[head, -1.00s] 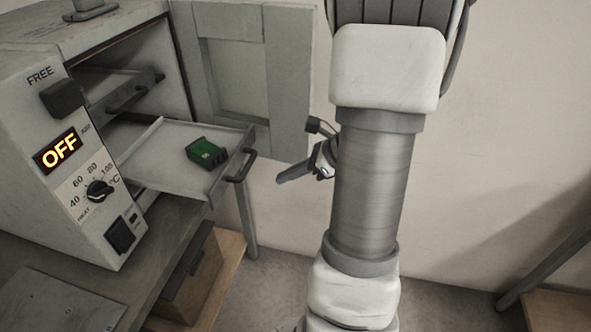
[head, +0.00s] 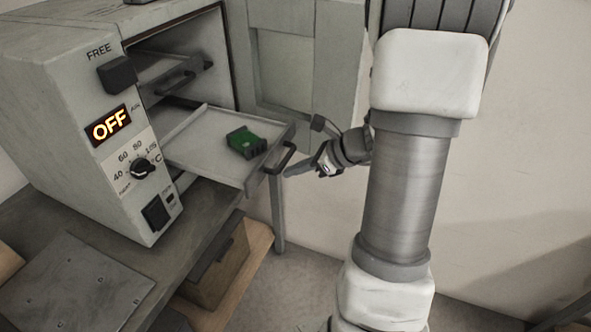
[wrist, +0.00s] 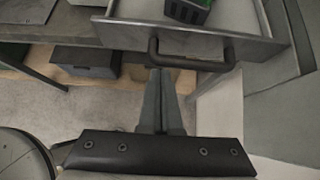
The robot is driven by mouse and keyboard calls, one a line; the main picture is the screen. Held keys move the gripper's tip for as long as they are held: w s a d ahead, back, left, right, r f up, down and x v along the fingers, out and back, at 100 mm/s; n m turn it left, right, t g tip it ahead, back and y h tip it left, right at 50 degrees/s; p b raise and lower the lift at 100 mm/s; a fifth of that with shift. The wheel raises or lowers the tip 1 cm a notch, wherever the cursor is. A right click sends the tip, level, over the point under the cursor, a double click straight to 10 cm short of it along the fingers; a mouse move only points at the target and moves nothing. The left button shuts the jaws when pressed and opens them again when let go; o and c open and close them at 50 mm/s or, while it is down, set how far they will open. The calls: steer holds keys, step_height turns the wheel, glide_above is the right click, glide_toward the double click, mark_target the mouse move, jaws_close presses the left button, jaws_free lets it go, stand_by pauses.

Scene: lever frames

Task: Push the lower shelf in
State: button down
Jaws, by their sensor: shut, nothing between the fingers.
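The lower shelf (head: 205,140) is a pale tray sticking out of the open oven (head: 60,120), with a dark bar handle (head: 283,158) on its front. My gripper (head: 288,173) is shut and empty, just in front of the shelf's handle. The shelf's front panel (wrist: 190,38) lies beyond the handle.
The upper shelf (head: 165,75) sits inside the oven, above the lower one. The oven door (head: 345,60) stands open behind my arm. A bench (head: 100,245) carries the oven, with a drawer box (head: 218,268) under it.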

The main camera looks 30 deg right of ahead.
mark_target(189, 143)
steer(key=w+a, duration=0.6)
steer(key=w, duration=0.1)
steer(key=w+a+p, duration=0.1)
steer(key=w+a, duration=0.4)
steer(key=w, duration=0.3)
steer(key=w+a+p, duration=0.1)
steer(key=w+a, duration=0.5)
steer(key=w, duration=0.1)
steer(key=shift+w+a, duration=0.15)
steer(key=shift+a, duration=0.15)
steer(key=shift+w+r, duration=0.1)
steer(key=shift+r, duration=0.1)
